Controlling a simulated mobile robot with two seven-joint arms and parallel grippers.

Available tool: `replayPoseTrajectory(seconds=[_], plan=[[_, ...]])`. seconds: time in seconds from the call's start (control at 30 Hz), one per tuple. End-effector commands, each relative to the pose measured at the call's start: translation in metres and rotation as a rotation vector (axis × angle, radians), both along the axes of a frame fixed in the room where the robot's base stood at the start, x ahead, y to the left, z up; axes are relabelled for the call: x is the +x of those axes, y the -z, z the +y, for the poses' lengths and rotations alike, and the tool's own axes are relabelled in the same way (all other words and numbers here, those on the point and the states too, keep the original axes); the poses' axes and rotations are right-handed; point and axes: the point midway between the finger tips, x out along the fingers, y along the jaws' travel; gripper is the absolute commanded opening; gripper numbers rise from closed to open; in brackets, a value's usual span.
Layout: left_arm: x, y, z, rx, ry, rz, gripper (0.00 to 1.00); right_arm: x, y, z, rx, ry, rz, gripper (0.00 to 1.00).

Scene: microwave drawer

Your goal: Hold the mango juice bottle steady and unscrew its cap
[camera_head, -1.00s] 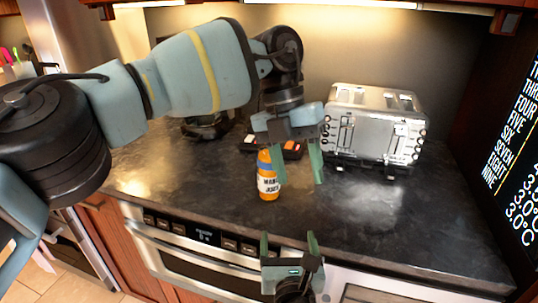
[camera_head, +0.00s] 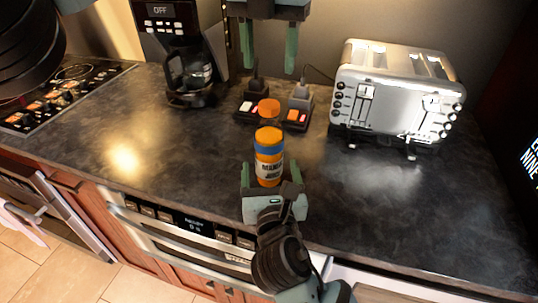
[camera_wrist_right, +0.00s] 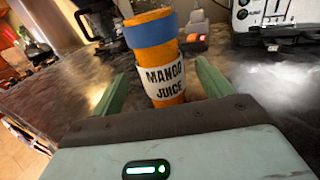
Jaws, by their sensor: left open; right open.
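The mango juice bottle (camera_head: 269,160) is orange with a blue band, an orange top and a white label. It stands upright on the dark counter, and also shows in the right wrist view (camera_wrist_right: 166,85). My right gripper (camera_head: 271,172) is open, its fingers on either side of the lower bottle; contact cannot be told. My left gripper (camera_head: 268,70) is open and empty, fingers pointing down, above and beyond the bottle in the head view.
A silver toaster (camera_head: 395,95) stands at right. Dark items with coloured blocks (camera_head: 297,115) lie behind the bottle. A coffee maker (camera_head: 188,70) and a cooktop (camera_head: 60,95) are at left. The counter (camera_head: 400,210) is clear at front right.

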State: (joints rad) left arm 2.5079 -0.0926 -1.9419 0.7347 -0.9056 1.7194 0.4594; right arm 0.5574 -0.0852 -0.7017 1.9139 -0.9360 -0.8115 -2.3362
Motion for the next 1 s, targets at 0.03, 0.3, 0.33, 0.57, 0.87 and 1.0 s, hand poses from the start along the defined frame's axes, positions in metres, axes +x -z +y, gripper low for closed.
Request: replayPoseTrajectory(seconds=[0.03,0.3,0.33,0.57,0.87,1.0], plan=[[0.000,0.000,0.000,0.000,0.000,0.000,0.51,0.009,-0.001,0.001,0.000,0.001,-0.001,0.78],[0.000,0.000,0.000,-0.001,0.000,0.000,0.51,0.044,0.000,0.003,0.000,0.000,0.000,0.78],[0.000,0.000,0.000,-0.001,0.000,0.000,0.51,0.046,0.000,0.004,0.000,0.000,0.000,0.78],[0.000,0.000,0.000,-0.001,0.001,0.000,0.51,0.056,0.000,0.005,0.002,-0.001,0.001,0.78],[0.000,0.000,0.000,-0.001,0.001,0.000,0.51,0.056,0.000,0.004,0.001,-0.001,0.001,0.68],[0.000,0.000,0.000,-0.001,0.001,0.000,0.51,0.056,0.000,0.004,0.001,-0.001,0.001,0.49]])
